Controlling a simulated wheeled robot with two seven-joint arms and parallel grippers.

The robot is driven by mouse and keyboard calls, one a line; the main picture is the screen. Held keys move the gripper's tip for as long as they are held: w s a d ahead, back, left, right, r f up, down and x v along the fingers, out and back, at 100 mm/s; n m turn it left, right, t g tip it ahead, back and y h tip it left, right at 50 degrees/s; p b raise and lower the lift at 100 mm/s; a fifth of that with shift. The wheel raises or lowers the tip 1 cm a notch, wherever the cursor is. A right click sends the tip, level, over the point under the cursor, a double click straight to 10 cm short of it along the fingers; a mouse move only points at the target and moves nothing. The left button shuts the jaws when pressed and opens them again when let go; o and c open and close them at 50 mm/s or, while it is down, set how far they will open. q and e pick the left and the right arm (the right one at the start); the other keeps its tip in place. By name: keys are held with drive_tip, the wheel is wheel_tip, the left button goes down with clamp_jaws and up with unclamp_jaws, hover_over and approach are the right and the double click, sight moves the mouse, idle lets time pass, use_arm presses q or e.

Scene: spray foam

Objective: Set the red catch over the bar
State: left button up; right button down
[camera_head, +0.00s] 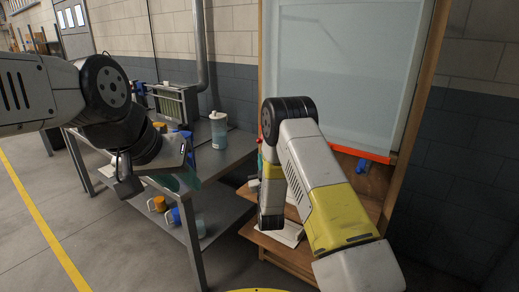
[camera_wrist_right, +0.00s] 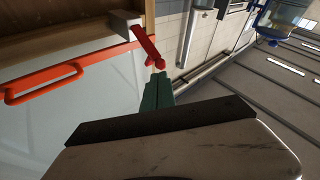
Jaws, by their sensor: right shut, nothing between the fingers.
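In the right wrist view, the red catch (camera_wrist_right: 148,45) is a short slanted lever beside a pale block on the wooden frame, with a rounded red knob at its lower end. The red bar (camera_wrist_right: 85,63) runs along the edge of the clear panel to its left; it also shows in the head view (camera_head: 362,154). My right gripper (camera_wrist_right: 158,76) has its green fingers shut and empty, with the tips right at the knob; I cannot tell if they touch. My left gripper (camera_head: 160,172) hangs over the near end of the metal table, its opening unclear.
The metal table (camera_head: 228,157) holds a clear bottle (camera_head: 218,130) and a boxed device (camera_head: 175,103). Orange and blue mugs sit on its lower shelf. A blue knob (camera_head: 361,166) sits below the red bar. The floor at the left is clear.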

drive_tip(key=x, duration=0.6)
drive_tip(key=shift+w, duration=0.15)
drive_tip(key=w+d+r+m+g, duration=0.4)
drive_tip(key=w+r+m+g, duration=0.1)
drive_tip(key=r+g, duration=0.3)
drive_tip(key=shift+w+m, duration=0.2)
drive_tip(key=shift+m, duration=0.5)
drive_tip(key=shift+r, duration=0.8)
